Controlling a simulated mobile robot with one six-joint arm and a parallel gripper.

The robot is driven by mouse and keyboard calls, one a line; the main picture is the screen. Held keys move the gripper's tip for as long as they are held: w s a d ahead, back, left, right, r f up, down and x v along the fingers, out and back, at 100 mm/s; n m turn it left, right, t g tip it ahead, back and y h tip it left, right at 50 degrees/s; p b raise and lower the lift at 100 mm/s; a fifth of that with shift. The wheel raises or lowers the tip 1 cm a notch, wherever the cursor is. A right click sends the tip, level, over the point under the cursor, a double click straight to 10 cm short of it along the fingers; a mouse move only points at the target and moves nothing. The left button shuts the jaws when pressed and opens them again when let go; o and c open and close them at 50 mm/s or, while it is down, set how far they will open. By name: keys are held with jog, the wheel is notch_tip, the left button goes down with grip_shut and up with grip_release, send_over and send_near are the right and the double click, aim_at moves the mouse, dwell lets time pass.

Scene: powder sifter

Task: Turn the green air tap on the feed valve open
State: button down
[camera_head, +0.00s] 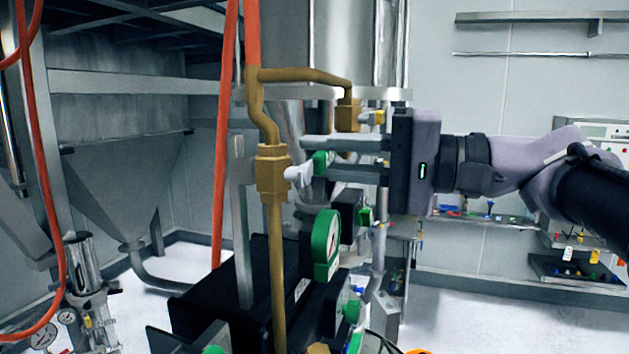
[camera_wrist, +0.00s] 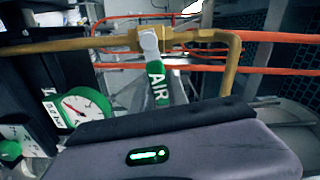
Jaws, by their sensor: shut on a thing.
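The green air tap handle (camera_head: 320,161) sits between the two fingers of my gripper (camera_head: 316,157), which is shut on it. In the wrist view the green handle (camera_wrist: 158,86) reads "AIR" and hangs from a white neck (camera_wrist: 149,43). The neck joins a brass valve body (camera_head: 272,173) on a brass pipe, also visible in the wrist view (camera_wrist: 121,41). The handle stands across the pipe's line, not along it. The gripper comes in from the right in the head view.
A green-rimmed gauge (camera_head: 326,244) sits just below the gripper, above black equipment (camera_head: 235,290). A second brass fitting (camera_head: 348,115) and a steel vessel (camera_head: 340,45) stand close behind. Orange hoses (camera_head: 226,120) run at left. Open room lies at the lower right.

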aim_at(320, 152)
jog(key=n+b, duration=0.2)
jog(key=b, duration=0.1)
jog(key=r+n+b, duration=0.1)
jog(key=shift+s+a+r+n, duration=0.1)
jog(key=shift+s+n, duration=0.2)
jog(key=shift+n, duration=0.1)
jog(key=n+b, duration=0.1)
jog(key=b, duration=0.1)
jog(key=s+r+n+b, duration=0.1)
jog(key=n, duration=0.1)
jog(key=shift+a+r+n+b, duration=0.2)
jog(key=shift+r+n+b, duration=0.1)
jog(key=shift+b, duration=0.05)
jog(key=n+b, duration=0.1)
jog(key=s+r+n+b, duration=0.1)
jog(key=n, duration=0.1)
jog(key=s+n+b, duration=0.1)
jog(key=shift+a+r+n, duration=0.15)
jog(key=shift+a+n, duration=0.15)
jog(key=shift+a, duration=0.05)
jog(key=shift+s+a+r+n+b, duration=0.2)
jog(key=shift+s+n+b, duration=0.35)
jog(key=shift+n, duration=0.45)
jog(key=shift+s+a+r+n+b, duration=0.15)
jog(key=shift+s+n+b, duration=0.15)
jog(key=shift+n+b, duration=0.6)
jog(key=c, duration=1.3)
grip_release()
jog(key=shift+s, duration=0.1)
